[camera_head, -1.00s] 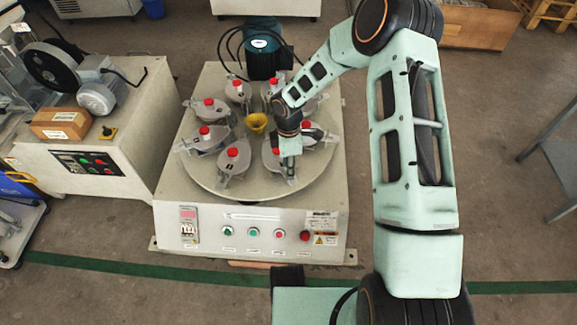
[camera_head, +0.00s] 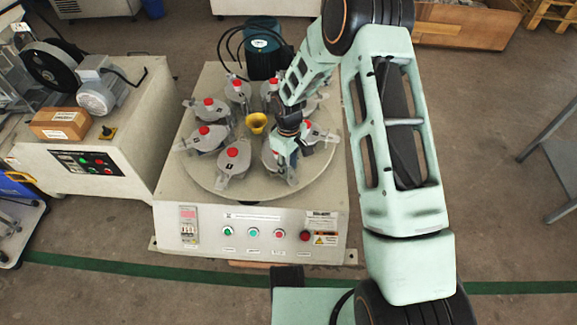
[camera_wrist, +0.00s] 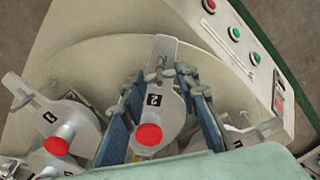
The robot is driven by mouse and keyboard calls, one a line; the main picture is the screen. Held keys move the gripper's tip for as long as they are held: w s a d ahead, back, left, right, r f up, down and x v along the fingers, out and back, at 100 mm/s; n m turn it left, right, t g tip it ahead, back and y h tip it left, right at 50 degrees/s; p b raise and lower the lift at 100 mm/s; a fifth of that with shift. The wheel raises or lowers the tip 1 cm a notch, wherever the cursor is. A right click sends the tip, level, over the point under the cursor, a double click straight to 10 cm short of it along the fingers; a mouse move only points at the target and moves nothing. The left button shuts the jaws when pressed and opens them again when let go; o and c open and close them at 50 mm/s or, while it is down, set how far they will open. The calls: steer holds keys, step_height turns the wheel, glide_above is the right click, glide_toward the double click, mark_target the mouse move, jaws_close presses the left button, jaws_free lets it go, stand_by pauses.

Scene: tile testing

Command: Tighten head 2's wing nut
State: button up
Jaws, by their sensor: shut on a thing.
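Head 2 (camera_wrist: 170,112) is a grey clamp head with a black number label and a red knob (camera_wrist: 149,135), in the middle of the wrist view. Its wing nut (camera_wrist: 160,75) is a small grey metal piece at the outer end of the head, partly hidden by the fingertips. My gripper (camera_wrist: 167,78) straddles the head with a blue finger pad on each side, its tips shut on the wing nut. In the head view my gripper (camera_head: 290,178) is low over the front right of the turntable, hiding most of this head.
The round turntable (camera_head: 250,192) carries several similar red-knobbed heads around a yellow funnel (camera_head: 257,122); neighbouring heads stand close on both sides. A teal motor (camera_head: 263,55) with black cables stands behind. A button panel (camera_head: 262,235) fronts the machine. Another machine (camera_head: 120,150) stands left.

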mark_target(289, 168)
steer(key=m, duration=0.5)
stand_by(0.7)
steer(key=o, duration=1.1)
steer(key=shift+o, duration=0.2)
steer(key=shift+r, duration=0.15)
step_height(289, 168, up, 12)
